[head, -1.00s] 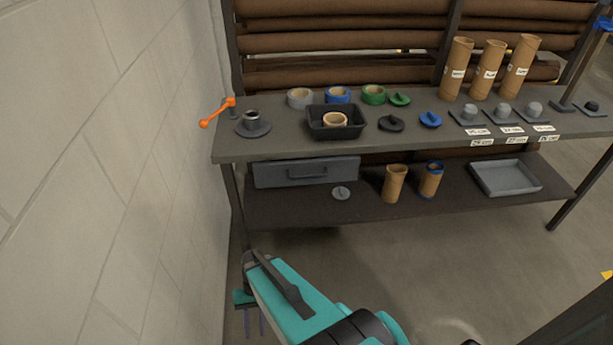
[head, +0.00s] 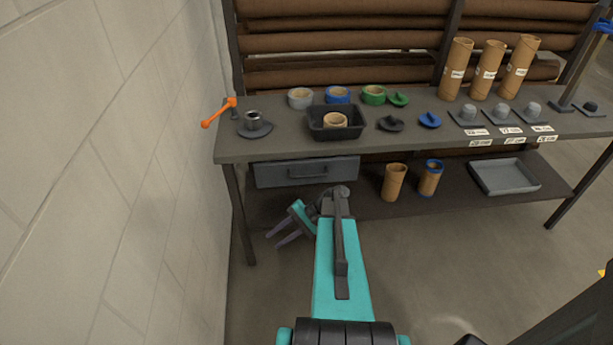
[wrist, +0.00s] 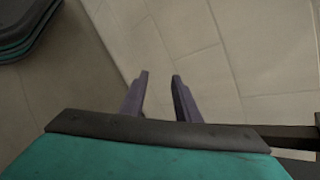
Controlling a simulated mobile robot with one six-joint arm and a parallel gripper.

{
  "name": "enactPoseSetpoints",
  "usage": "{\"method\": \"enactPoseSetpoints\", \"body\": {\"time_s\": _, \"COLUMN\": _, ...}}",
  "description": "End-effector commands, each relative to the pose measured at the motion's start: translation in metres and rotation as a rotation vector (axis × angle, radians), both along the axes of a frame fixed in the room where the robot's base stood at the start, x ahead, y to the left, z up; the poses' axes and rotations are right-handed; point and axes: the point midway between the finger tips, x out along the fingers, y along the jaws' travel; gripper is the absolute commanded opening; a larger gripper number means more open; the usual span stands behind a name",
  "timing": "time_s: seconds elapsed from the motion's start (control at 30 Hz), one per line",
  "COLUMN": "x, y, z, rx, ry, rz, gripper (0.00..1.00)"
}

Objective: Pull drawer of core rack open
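The grey drawer (head: 270,175) hangs under the left end of the rack's top (head: 350,148). It looks shut, and its front has a dark bar handle (head: 308,171). My gripper (head: 276,243) is below and in front of the drawer, apart from the handle. Its two purple fingers point down and left. In the wrist view the fingers of my gripper (wrist: 160,82) are spread with nothing between them, facing the wall and floor. The drawer is not in the wrist view.
A block wall (head: 130,170) stands close on the left. An orange crank (head: 219,112) sticks out at the rack's left end. The lower shelf holds two cardboard cores (head: 394,183) and a grey tray (head: 505,176). Tape rolls, a black tray (head: 322,134) and tall tubes stand on top.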

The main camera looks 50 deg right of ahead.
Motion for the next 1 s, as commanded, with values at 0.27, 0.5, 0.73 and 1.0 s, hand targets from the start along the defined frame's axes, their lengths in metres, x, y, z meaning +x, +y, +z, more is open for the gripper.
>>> {"method": "enactPoseSetpoints", "body": {"time_s": 0.27, "x": -0.007, "y": -0.105, "z": 0.061, "rx": 0.085, "ry": -0.132, "rz": -0.204, "gripper": 0.29}}
{"method": "enactPoseSetpoints", "body": {"time_s": 0.5, "x": -0.035, "y": -0.192, "z": 0.117, "rx": 0.139, "ry": -0.260, "rz": -0.357, "gripper": 0.29}}
{"method": "enactPoseSetpoints", "body": {"time_s": 0.73, "x": -0.064, "y": -0.246, "z": 0.156, "rx": 0.168, "ry": -0.351, "rz": -0.448, "gripper": 0.29}}
{"method": "enactPoseSetpoints", "body": {"time_s": 1.0, "x": -0.075, "y": -0.262, "z": 0.169, "rx": 0.175, "ry": -0.382, "rz": -0.474, "gripper": 0.29}}
